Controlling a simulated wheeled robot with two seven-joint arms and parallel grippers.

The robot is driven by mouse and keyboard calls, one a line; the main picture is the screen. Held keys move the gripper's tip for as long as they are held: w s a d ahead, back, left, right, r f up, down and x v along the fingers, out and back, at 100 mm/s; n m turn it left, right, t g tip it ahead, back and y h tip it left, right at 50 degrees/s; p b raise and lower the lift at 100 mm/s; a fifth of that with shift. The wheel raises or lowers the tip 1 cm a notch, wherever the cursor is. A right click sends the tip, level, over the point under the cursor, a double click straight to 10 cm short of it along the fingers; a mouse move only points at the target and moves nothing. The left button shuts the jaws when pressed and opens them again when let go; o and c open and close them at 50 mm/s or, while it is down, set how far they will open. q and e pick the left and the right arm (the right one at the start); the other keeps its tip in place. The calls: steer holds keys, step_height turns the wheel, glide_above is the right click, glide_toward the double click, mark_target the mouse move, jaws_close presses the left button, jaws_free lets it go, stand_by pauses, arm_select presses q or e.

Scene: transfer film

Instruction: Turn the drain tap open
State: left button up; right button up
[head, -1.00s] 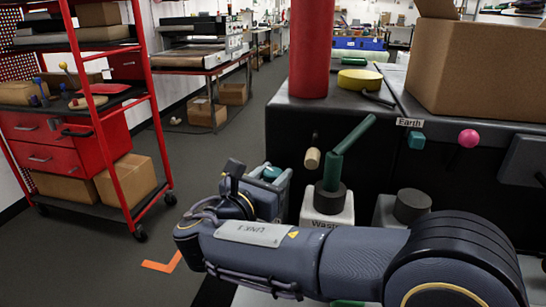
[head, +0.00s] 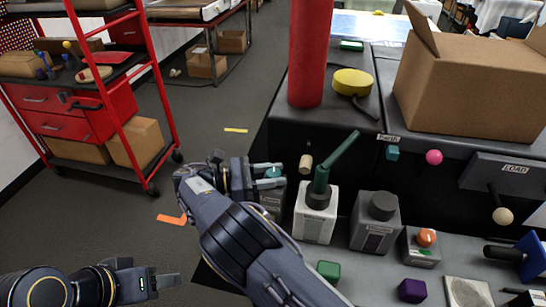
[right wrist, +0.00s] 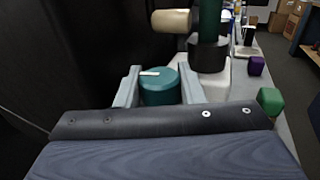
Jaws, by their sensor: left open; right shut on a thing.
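My right gripper (head: 272,174) is shut on a round teal cap (head: 273,171) on a grey container beside the cabinet. In the right wrist view, the teal cap (right wrist: 160,88) has a white mark on top and sits between the two fingers (right wrist: 158,86). A tan knob (head: 306,164) on a dark lever sticks out of the black cabinet front, just right of the gripper; it also shows in the right wrist view (right wrist: 171,21). I cannot tell for sure which part is the drain tap. My left gripper (head: 158,282) is open and empty at the lower left.
A green pipe (head: 338,160) slants above a white bottle (head: 315,220) right of the gripper.

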arm_select(q)
steer(key=shift+r+p, duration=1.65)
steer(key=shift+r, duration=0.6)
arm_select(e)
steer(key=shift+m+g, duration=0.9)
steer(key=shift+g, duration=0.5)
steer(key=o, duration=1)
